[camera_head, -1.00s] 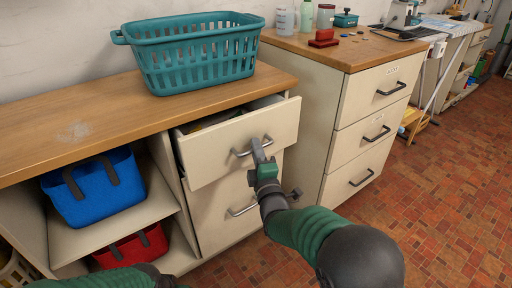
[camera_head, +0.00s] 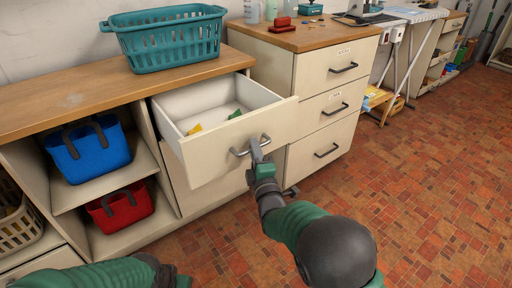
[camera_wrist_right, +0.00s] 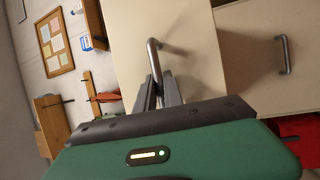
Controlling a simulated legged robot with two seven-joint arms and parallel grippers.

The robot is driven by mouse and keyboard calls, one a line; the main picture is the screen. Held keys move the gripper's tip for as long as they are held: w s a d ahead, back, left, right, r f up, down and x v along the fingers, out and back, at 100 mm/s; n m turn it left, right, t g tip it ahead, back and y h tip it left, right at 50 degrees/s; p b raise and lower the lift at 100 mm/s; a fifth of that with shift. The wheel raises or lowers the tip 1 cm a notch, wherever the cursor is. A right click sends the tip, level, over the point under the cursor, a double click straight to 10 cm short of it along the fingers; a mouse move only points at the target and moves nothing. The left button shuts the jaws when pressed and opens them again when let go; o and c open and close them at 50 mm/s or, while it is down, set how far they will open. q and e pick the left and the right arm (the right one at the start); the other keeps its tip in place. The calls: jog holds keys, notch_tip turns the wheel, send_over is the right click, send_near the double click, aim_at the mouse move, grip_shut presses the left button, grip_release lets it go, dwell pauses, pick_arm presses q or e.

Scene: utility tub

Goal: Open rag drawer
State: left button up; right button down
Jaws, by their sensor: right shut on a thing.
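The rag drawer (camera_head: 232,143) is the top drawer of the cabinet under the wooden worktop, and it stands well open. A yellow cloth and a green one (camera_head: 236,114) lie inside it. My right gripper (camera_head: 258,152) is shut on its metal bar handle (camera_head: 250,146). In the right wrist view the fingers (camera_wrist_right: 160,92) close around the handle (camera_wrist_right: 154,60) in front of the drawer front. My left arm shows at the bottom left of the head view, but its fingers cannot be made out.
A teal basket (camera_head: 167,38) stands on the worktop (camera_head: 75,98). A blue bin (camera_head: 88,150) and a red bin (camera_head: 121,207) sit on shelves at left. A second cabinet (camera_head: 318,100) with several drawers is at right. The tiled floor (camera_head: 430,170) is clear.

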pick_arm(q)
jog(key=shift+s+d, duration=0.25)
jog(key=shift+s, duration=0.1)
pick_arm(e)
jog(key=shift+s+a+f, duration=0.15)
jog(key=shift+s+f, duration=0.25)
jog(key=shift+s, duration=0.05)
jog(key=c, duration=1.7)
grip_release()
jog(key=shift+c, duration=0.2)
pick_arm(q)
jog(key=shift+a, duration=0.15)
pick_arm(e)
jog(key=shift+w+d+r, duration=0.15)
jog(key=shift+d+r, duration=0.05)
pick_arm(q)
jog(key=shift+f, duration=0.1)
